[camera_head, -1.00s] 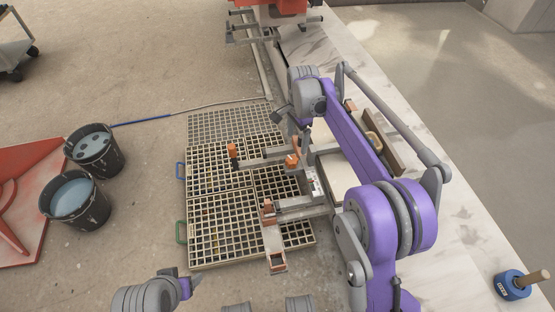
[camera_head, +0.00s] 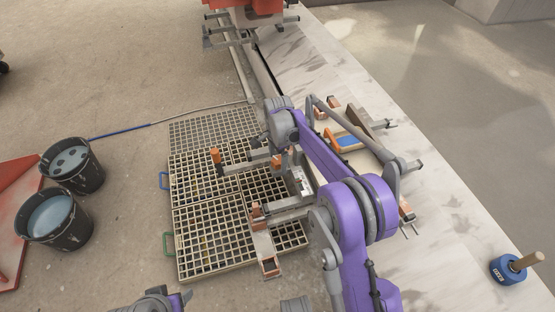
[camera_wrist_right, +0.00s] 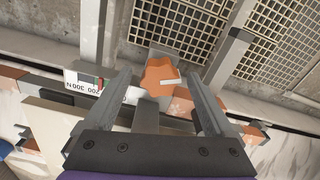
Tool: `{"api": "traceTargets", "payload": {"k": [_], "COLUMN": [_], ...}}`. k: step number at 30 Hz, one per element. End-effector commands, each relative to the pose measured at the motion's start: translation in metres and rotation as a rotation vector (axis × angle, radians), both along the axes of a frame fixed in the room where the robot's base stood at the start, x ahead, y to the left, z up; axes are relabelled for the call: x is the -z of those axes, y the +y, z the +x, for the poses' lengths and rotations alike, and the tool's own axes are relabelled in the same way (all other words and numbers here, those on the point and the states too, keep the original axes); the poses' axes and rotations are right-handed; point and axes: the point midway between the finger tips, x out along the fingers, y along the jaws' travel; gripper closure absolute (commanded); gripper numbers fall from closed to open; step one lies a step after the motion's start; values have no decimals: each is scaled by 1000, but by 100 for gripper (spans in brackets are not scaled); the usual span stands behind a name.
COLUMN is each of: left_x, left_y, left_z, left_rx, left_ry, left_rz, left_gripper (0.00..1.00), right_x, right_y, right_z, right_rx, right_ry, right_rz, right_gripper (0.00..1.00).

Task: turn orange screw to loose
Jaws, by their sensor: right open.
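The orange screw (camera_wrist_right: 160,78) is a lobed knob with a white pointer mark, seen in the right wrist view ahead of my right gripper (camera_wrist_right: 160,100). Its jaws are open, one finger on each side of the near space, and the knob shows beyond and between the fingertips. I see no contact with it. In the head view the screw (camera_head: 277,161) is a small orange patch beside the metal frame, partly hidden by my purple right arm. A white label with black print (camera_wrist_right: 82,84) lies left of the knob. My left arm shows only partly at the bottom of the head view; its jaws are not visible.
A floor grating (camera_head: 205,235) lies under metal rails with orange ends (camera_head: 216,156). Two buckets of liquid (camera_head: 75,165) stand at left. A pale marble slab (camera_head: 450,235) runs along the right, with a blue round tool (camera_head: 507,271) on it.

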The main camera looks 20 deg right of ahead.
Motion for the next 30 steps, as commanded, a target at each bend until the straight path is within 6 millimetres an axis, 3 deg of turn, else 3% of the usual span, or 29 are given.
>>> {"api": "traceTargets", "payload": {"k": [7, 21, 30], "left_x": [0, 0, -2], "left_y": [0, 0, 0], "left_z": [0, 0, 0], "left_rx": [0, 0, 0], "left_ry": [0, 0, 0], "left_rz": [0, 0, 0], "left_gripper": [33, 33, 33], "right_x": [0, 0, 0], "right_y": [0, 0, 0], "right_z": [0, 0, 0], "right_rx": [0, 0, -36], "right_ry": [0, 0, 0], "right_rz": [0, 0, 0], "right_gripper": [11, 96, 97]}}
